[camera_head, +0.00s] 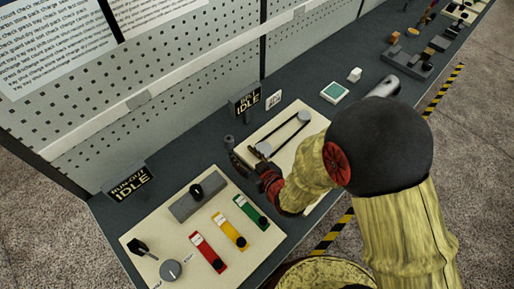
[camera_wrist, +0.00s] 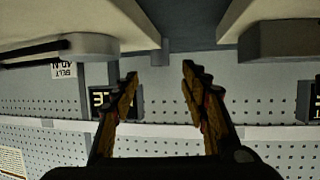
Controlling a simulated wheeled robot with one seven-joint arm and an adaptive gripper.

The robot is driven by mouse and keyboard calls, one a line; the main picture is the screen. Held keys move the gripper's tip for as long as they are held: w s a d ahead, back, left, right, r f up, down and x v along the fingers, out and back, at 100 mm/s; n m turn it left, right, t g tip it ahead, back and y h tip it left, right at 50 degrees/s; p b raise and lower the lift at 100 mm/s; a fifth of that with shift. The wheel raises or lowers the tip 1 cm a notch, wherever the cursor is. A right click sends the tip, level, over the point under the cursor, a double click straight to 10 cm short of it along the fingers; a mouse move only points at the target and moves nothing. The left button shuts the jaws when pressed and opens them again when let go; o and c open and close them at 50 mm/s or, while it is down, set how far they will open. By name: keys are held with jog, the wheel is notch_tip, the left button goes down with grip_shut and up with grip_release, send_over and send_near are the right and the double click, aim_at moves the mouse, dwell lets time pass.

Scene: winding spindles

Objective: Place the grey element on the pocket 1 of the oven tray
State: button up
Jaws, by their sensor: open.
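My gripper (camera_head: 234,152) reaches over the bench between two cream panels. In the wrist view, which is upside down, its two fingers (camera_wrist: 160,72) are spread with nothing held. A small dark grey upright piece (camera_head: 229,142) stands on the bench just beyond the fingertips; it looks like the grey element. A grey block-like piece in the gap between the fingertips in the wrist view (camera_wrist: 160,53) appears to be the same piece, apart from both fingers. A dark grey tray-like piece (camera_head: 405,67) with blocks lies farther up the bench; I cannot tell whether it is the oven tray or see any pocket number.
The near cream panel (camera_head: 144,235) carries a knob and red, yellow and green switches. The belt unit (camera_head: 285,132) is close on the right of my gripper. Two IDLE signs (camera_head: 128,182) and (camera_head: 245,100) stand by the pegboard wall. A grey cylinder (camera_head: 384,87) lies farther along.

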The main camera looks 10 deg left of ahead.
jog(key=shift+d+r, duration=0.1)
jog(key=w+d+r+m+h, duration=0.25)
jog(key=w+d+r, duration=0.25)
jog(key=d+r, duration=0.3)
jog(key=s+d+r+m+g+h, duration=0.1)
jog(key=s+d+r+m+h, duration=0.1)
jog(key=s+d+r, duration=0.2)
jog(key=s+d+r+m+g+h, duration=0.1)
jog(key=s+d+r+m+h, duration=0.1)
jog(key=s+d+r, duration=0.3)
jog(key=d+r+h, duration=0.1)
jog(key=d+r, duration=0.3)
jog(key=d, duration=0.4)
jog(key=shift+d+r, duration=0.3)
jog(key=s+d+r, duration=0.1)
jog(key=s, duration=0.3)
jog(key=s+d+r+m+g+h, duration=0.1)
jog(key=s+d, duration=0.1)
jog(key=s, duration=0.2)
jog(key=s+d+r+g, duration=0.1)
jog(key=s+r, duration=0.1)
jog(key=s, duration=0.3)
jog(key=shift+d+m, duration=0.3)
jog(key=shift+m, duration=0.05)
jog(key=shift+c, duration=0.6)
jog(key=shift+s+g, duration=0.15)
jog(key=shift+g, duration=0.15)
jog(key=shift+c, duration=0.9)
